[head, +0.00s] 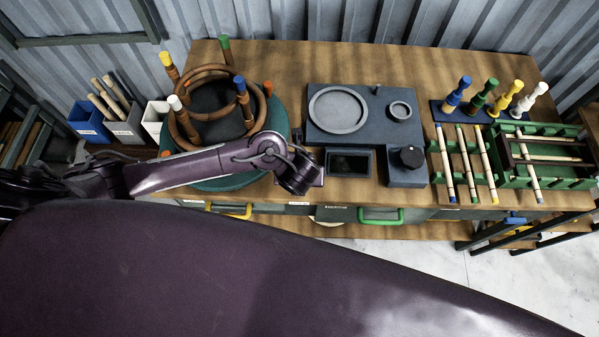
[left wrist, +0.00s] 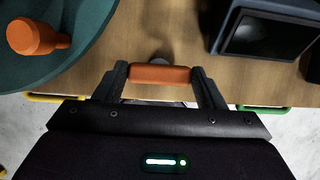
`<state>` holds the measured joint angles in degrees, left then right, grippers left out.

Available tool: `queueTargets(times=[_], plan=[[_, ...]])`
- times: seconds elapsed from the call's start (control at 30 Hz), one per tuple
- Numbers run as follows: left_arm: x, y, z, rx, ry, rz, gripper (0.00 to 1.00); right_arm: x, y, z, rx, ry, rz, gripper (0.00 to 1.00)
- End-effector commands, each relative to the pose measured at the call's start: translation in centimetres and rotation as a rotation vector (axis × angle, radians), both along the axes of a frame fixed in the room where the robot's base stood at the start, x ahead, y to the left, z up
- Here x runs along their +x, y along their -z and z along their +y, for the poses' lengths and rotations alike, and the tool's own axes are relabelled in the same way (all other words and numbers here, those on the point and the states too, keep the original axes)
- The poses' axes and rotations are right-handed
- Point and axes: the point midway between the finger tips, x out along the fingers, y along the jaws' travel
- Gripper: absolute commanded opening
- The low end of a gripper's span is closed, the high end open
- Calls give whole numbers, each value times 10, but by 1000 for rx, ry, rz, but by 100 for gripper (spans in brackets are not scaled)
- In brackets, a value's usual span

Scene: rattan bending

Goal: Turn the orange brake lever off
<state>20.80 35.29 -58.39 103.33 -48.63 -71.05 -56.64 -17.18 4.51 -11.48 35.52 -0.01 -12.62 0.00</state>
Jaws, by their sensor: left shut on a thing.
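The orange brake lever (left wrist: 160,75) shows in the left wrist view as a short orange bar at the front edge of the wooden bench. My left gripper (left wrist: 160,80) has a finger at each end of the bar and is shut on it. In the head view my left gripper (head: 301,183) is at the bench front, right of the round teal turntable (head: 278,112), and the lever is hidden behind it. My right gripper is not in view.
The turntable carries a bent rattan frame (head: 183,125) and an orange peg (left wrist: 35,38). A dark screen box (head: 349,162) and a black knob (head: 411,156) stand to the right. A green drawer handle (head: 380,221) juts out below. Rods and a green rack (head: 547,178) lie farther right.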

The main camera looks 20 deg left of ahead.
Motion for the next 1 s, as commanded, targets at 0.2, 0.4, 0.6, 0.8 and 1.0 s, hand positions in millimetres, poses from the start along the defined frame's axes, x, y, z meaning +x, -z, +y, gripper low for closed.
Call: queueTargets(times=[0.2,0.4,0.6,0.8,1.0], plan=[[2,-2,0,0,-27,-4,41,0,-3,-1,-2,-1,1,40],[2,-2,0,0,-30,-4,41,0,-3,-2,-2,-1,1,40],[2,-2,0,-1,-29,-5,70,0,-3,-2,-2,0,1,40],[1,-1,0,-1,-27,-2,85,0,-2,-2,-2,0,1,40],[0,-2,0,-1,-27,-1,85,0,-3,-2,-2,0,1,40]])
